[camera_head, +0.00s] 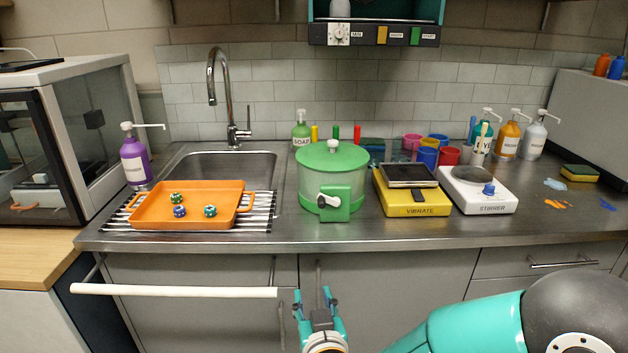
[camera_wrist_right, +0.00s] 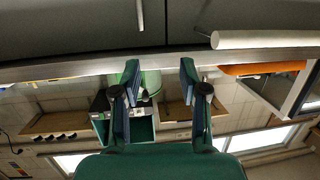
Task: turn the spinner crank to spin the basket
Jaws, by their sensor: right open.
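The spinner (camera_head: 332,172) is a green-lidded drum with a pale translucent body, standing on the steel counter right of the sink. The basket inside cannot be made out. My right gripper (camera_head: 317,298) is open and empty, below and in front of the counter edge, apart from the crank. In the right wrist view its two fingers (camera_wrist_right: 159,72) are spread, with part of the green spinner (camera_wrist_right: 151,82) showing between them. My left gripper is not in view.
An orange tray (camera_head: 150,222) with several dice lies on a rack at the left. A yellow vibrate plate (camera_head: 412,211) and a white stirrer (camera_head: 478,207) stand close right of the spinner. A white rail (camera_head: 175,290) juts out below the counter edge (camera_head: 350,240).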

